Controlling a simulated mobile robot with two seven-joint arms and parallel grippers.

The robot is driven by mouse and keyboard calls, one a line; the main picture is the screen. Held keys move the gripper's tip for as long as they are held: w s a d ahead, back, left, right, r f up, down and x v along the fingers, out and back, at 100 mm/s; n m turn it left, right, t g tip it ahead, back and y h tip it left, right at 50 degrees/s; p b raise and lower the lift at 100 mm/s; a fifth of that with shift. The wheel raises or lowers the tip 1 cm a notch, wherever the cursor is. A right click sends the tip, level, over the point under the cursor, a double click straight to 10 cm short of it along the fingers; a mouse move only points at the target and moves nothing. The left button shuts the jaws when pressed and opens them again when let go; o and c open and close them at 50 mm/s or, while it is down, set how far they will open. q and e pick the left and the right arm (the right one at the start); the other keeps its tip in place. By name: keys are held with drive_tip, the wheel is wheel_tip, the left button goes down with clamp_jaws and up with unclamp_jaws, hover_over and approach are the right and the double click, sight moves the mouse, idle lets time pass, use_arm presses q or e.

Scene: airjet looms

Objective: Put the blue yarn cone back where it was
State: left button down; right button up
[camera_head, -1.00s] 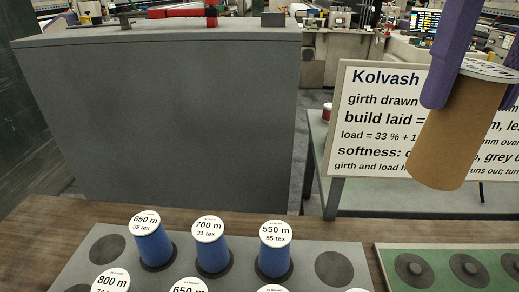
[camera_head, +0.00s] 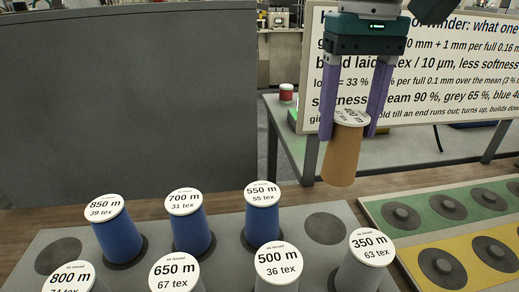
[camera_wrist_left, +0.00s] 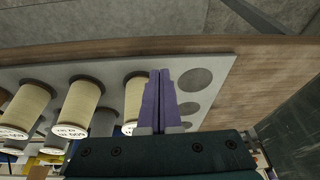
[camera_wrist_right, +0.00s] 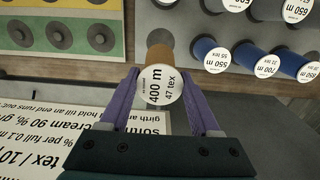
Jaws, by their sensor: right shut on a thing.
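My right gripper (camera_head: 349,136) is shut on a brown yarn cone (camera_head: 343,160) with a white top label, held above the table's back edge. The right wrist view shows this cone (camera_wrist_right: 159,52) labelled 400 m, 47 tex, between the fingers. Three blue cones stand on the grey tray (camera_head: 230,238): 850 m (camera_head: 117,238), 700 m (camera_head: 190,231) and 550 m (camera_head: 262,223). No gripper touches them. Bare round spots lie left (camera_head: 58,250) and right (camera_head: 325,228) of the blue row. My left gripper (camera_wrist_left: 160,72) is shut and empty beside cream cones (camera_wrist_left: 79,102) in the left wrist view.
Grey cones labelled 800 m, 650 m, 500 m (camera_head: 277,264) and 350 m (camera_head: 366,262) stand in front of the blue row. A green and yellow board (camera_head: 455,228) with dark pegs lies right. A text sign (camera_head: 440,85) and a large grey cabinet (camera_head: 120,100) stand behind.

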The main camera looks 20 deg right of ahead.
wheel_tip(320, 180, down, 11)
drive_tip(key=shift+b, duration=0.65)
drive_tip(key=o, duration=1.5)
drive_tip(key=shift+f, duration=0.15)
drive_tip(key=shift+c, duration=0.2)
wheel_tip(320, 180, up, 12)
drive_tip(key=shift+r+p, duration=0.2)
drive_tip(key=shift+p, duration=0.5)
